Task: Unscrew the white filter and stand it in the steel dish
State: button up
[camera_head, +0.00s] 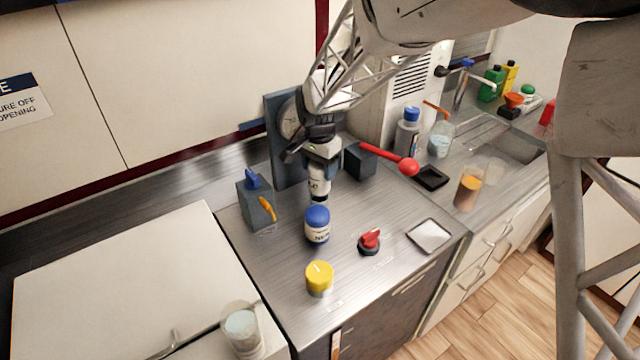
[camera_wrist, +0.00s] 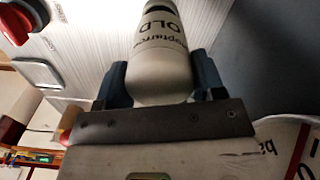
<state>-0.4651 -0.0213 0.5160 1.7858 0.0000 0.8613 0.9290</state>
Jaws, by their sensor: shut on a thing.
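The white filter (camera_head: 318,181) has a dark lower end and hangs below my gripper (camera_head: 322,152), in front of the blue-grey panel. In the wrist view the filter (camera_wrist: 162,50) bears the word OLD and sits between the two dark fingers of my gripper (camera_wrist: 162,84), which is shut on it. Its far end is cut off there. I cannot tell whether it touches anything beyond the fingers. The steel dish (camera_head: 429,236), shallow and square, lies empty at the front right of the worktop. It also shows in the wrist view (camera_wrist: 37,72).
A blue-capped jar marked NEW (camera_head: 317,226) stands just in front of the filter. A yellow-lidded jar (camera_head: 319,279) and a red knob (camera_head: 369,241) stand nearer. A grey block (camera_head: 257,203) is left; a red-handled lever (camera_head: 390,157) and a black tray (camera_head: 431,178) are right.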

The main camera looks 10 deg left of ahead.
jog(key=shift+r, duration=0.9)
jog(key=shift+d, duration=0.15)
jog(key=shift+s+d+r, duration=0.1)
jog(key=shift+d, duration=0.15)
jog(key=s+d, duration=1.1)
jog(key=d, duration=0.4)
jog(key=s+d+m, duration=0.1)
jog(key=s+d, duration=1.1)
jog(key=d, duration=0.2)
jog(key=shift+d+m, duration=0.3)
jog(key=shift+d, duration=0.05)
jog(key=w+f, duration=0.1)
jog(key=w, duration=1.4)
jog(key=shift+w+a+f, duration=0.2)
jog(key=shift+w+f, duration=0.2)
